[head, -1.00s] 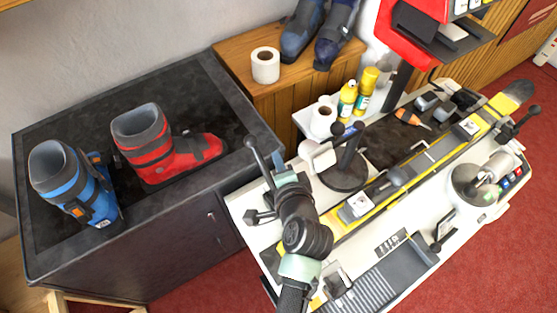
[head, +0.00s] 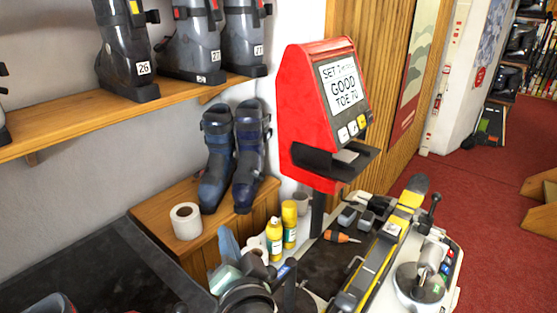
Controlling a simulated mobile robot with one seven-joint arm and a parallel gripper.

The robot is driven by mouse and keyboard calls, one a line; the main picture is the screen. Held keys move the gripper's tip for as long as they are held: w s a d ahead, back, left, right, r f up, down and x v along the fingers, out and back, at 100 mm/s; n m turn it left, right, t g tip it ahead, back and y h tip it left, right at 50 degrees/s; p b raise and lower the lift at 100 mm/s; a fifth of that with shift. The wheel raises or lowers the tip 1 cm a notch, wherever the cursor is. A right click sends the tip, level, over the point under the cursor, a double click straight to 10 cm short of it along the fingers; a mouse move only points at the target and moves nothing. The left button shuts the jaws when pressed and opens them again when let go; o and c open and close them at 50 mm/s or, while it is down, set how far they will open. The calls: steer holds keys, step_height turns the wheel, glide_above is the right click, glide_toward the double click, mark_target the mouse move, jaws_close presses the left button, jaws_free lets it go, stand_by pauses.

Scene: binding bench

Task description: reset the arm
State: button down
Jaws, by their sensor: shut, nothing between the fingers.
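My arm shows at the bottom of the head view as a dark rounded joint (head: 245,296) with pale green and grey-blue parts above it. It stands in front of the near left end of the binding bench (head: 437,297). I cannot make out gripper fingers in this view. A ski (head: 372,262) with yellow edges lies along the bench, its tip pointing to the back right.
A red display unit (head: 301,105) reading "GOOD" rises over the bench. Yellow bottles (head: 274,240), a paper roll (head: 186,221) and blue boots (head: 217,160) stand behind my arm. A dark counter (head: 110,265) is at the left. Red carpet (head: 470,190) is open at right.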

steer(key=d+r+n+t+h+b, duration=0.1)
steer(key=d+r+n+t, duration=0.25)
steer(key=r, duration=1.05)
steer(key=s+d+r+n+t+h+b, duration=0.1)
steer(key=s+d+r+t+h, duration=0.1)
steer(key=s+r+t, duration=0.2)
steer(key=s+d+r+n+t+h+b, duration=0.1)
steer(key=s+d+r+t+h+b, duration=0.1)
steer(key=s+r, duration=0.8)
step_height(320, 180, up, 7)
steer(key=shift+s+d+r+t+h, duration=0.1)
steer(key=shift+s+d+t+h, duration=0.25)
steer(key=shift+d+t, duration=0.65)
steer(key=shift+a, duration=0.15)
